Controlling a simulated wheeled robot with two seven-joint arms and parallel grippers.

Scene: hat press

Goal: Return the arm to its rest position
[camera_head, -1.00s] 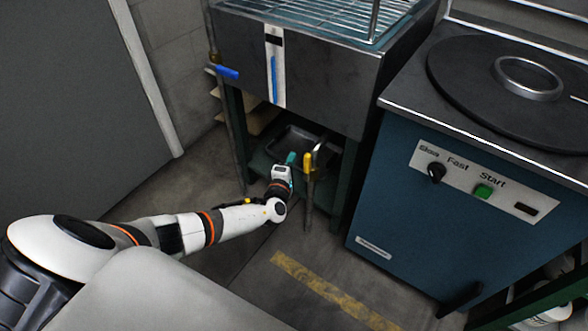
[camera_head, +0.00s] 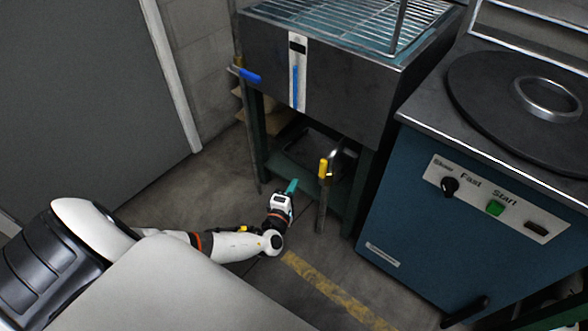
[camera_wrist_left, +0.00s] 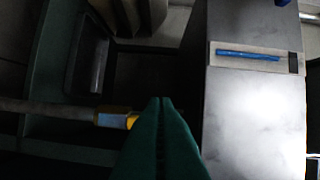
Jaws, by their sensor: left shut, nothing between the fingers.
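My left arm (camera_head: 232,244) comes in from the left in the head view, bent low over the floor. Its left gripper (camera_head: 291,186) has teal fingers, shut together and empty, in front of the sink stand's lower shelf. In the left wrist view the shut fingers (camera_wrist_left: 160,110) point ahead, with the yellow-handled valve (camera_wrist_left: 117,120) behind them to the left. The same yellow handle (camera_head: 323,168) is to the right of the gripper in the head view, apart from it. My right gripper is not in view.
A steel sink stand (camera_head: 340,85) with a grid top and a blue-handled pipe (camera_head: 250,76) stands at the back. A blue machine (camera_head: 420,222) with a round black plate is at the right. A grey door (camera_head: 80,90) is at the left. Floor (camera_head: 215,182) left of the stand is clear.

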